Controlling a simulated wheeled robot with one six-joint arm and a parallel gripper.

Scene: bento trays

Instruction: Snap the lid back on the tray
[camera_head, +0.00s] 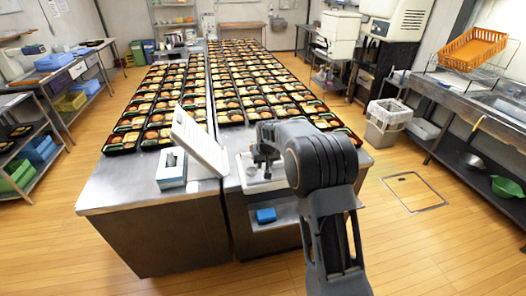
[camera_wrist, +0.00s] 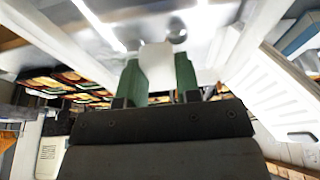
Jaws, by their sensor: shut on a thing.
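My gripper (camera_head: 263,165) is low over the near end of the steel counter, beside a white item (camera_head: 248,183) there. In the wrist view its two green fingers (camera_wrist: 157,78) are shut on a smooth white piece (camera_wrist: 157,62). I cannot tell whether this piece is part of a lid. Many black bento trays filled with food (camera_head: 160,135) stand in rows along the counters. They also show, blurred, at the left of the wrist view (camera_wrist: 60,84). I cannot make out which tray the lid belongs to, and no clear lid is distinct.
A tilted white panel (camera_head: 200,140) and a blue-and-white box (camera_head: 171,168) stand left of my gripper. A blue item (camera_head: 266,215) lies on a lower shelf. The counter's near left corner (camera_head: 120,190) is bare. A grey bin (camera_head: 386,122) stands on the floor at right.

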